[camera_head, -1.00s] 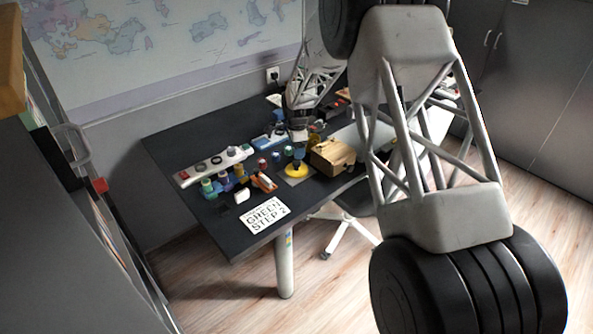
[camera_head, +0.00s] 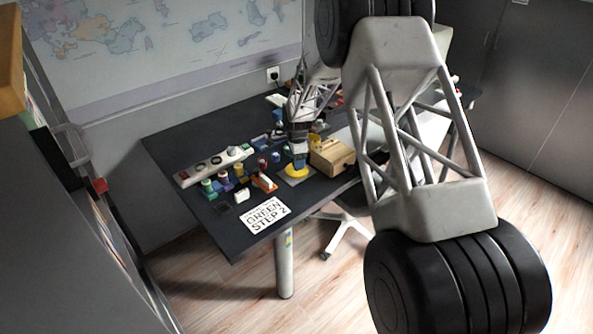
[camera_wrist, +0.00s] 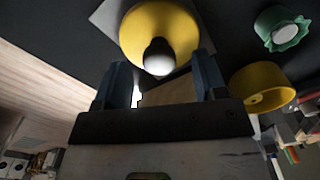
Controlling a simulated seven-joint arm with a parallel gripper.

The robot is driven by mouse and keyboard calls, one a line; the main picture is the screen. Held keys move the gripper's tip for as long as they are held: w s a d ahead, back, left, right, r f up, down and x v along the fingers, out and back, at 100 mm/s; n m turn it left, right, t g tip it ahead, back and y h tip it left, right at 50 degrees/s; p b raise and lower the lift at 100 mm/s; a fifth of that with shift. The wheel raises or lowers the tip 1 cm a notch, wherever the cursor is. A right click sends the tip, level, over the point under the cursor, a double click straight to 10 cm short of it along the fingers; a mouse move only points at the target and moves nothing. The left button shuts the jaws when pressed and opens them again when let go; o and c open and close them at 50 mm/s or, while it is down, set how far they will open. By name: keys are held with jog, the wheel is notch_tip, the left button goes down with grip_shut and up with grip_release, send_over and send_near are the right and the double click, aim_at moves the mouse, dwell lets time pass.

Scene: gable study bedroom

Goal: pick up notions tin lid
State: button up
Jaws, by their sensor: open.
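The notions tin lid looks to be the round yellow piece (camera_head: 296,172) on a grey square near the desk's front edge. In the wrist view the yellow lid (camera_wrist: 150,22) shows a rounded pale knob on top. My gripper (camera_head: 299,163) is right above it, pointing down. In the wrist view my gripper's two blue-grey fingers (camera_wrist: 161,62) are apart, one on each side of the knob, with nothing clamped. I cannot tell how far the fingertips reach down beside the knob.
A wooden box (camera_head: 333,157) stands close to the right of the lid. A yellow ring-like piece (camera_wrist: 264,90) is near my right finger in the wrist view. An orange item (camera_head: 264,183), several small jars and a white sign (camera_head: 265,215) lie to the left.

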jog(key=shift+f, duration=1.25)
jog(key=c, duration=1)
jog(key=shift+r, duration=0.2)
jog(key=shift+r, duration=0.5)
notch_tip(320, 180, up, 2)
jog(key=s+d, duration=0.1)
jog(key=s, duration=0.4)
jog(key=s+d+r, duration=0.1)
jog(key=s+d, duration=0.1)
jog(key=s, duration=0.3)
jog(key=s+d, duration=0.1)
jog(key=s, duration=0.4)
jog(key=shift+s+d+r, duration=0.2)
jog(key=shift+r, duration=0.1)
